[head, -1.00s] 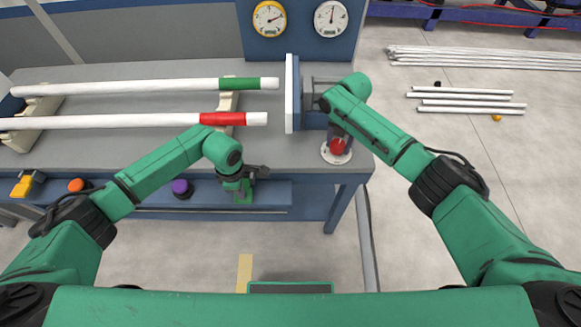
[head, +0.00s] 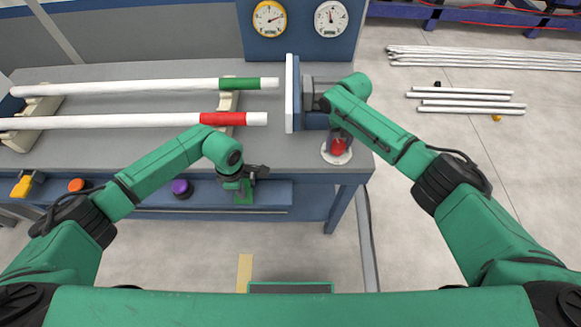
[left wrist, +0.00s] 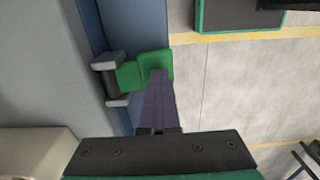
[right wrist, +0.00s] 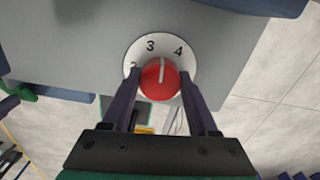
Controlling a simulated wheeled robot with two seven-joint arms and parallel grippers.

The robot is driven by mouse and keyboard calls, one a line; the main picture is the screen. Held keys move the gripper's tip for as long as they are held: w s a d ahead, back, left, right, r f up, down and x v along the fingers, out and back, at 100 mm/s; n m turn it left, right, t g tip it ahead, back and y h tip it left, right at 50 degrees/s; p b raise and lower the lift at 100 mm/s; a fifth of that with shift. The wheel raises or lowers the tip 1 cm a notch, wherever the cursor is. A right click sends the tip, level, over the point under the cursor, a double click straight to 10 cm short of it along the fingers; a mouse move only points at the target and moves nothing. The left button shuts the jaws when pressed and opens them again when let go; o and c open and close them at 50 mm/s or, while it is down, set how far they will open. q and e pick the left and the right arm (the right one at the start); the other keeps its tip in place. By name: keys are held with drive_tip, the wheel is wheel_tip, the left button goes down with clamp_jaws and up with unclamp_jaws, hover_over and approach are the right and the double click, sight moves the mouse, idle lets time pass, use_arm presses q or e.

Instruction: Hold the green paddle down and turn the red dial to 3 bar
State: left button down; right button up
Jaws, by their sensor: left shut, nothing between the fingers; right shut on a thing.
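The green paddle (left wrist: 155,64) sits at the bench's front edge in the left wrist view. In the head view it shows as a green patch (head: 243,197) below my left gripper (head: 254,172). My left gripper (left wrist: 158,76) is shut and empty, its fingertips against the paddle's face; how far down it is cannot be judged. The red dial (right wrist: 160,82) is on a white disc marked 2, 3 and 4. Its white pointer line stands between 3 and 4. My right gripper (right wrist: 159,78) is shut on the dial, one finger each side. The dial (head: 338,146) also shows in the head view.
A yellow gauge (head: 269,18) and a white gauge (head: 331,18) are on the back panel. Two white pipes, with a green band (head: 239,84) and a red band (head: 222,119), lie on rests. Purple (head: 181,188) and orange (head: 76,185) knobs are along the front.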

use_arm(q)
drive_tip(key=shift+w, duration=0.1)
use_arm(e)
drive_tip(key=shift+w+d, duration=0.1)
drive_tip(key=n, duration=0.3)
drive_tip(key=shift+r, duration=0.1)
use_arm(q)
drive_tip(key=shift+r, duration=2)
use_arm(e)
drive_tip(key=shift+w, duration=0.1)
drive_tip(key=o, duration=1.2)
use_arm(q)
drive_tip(key=shift+f, duration=0.1)
use_arm(e)
drive_tip(key=shift+f, duration=0.2)
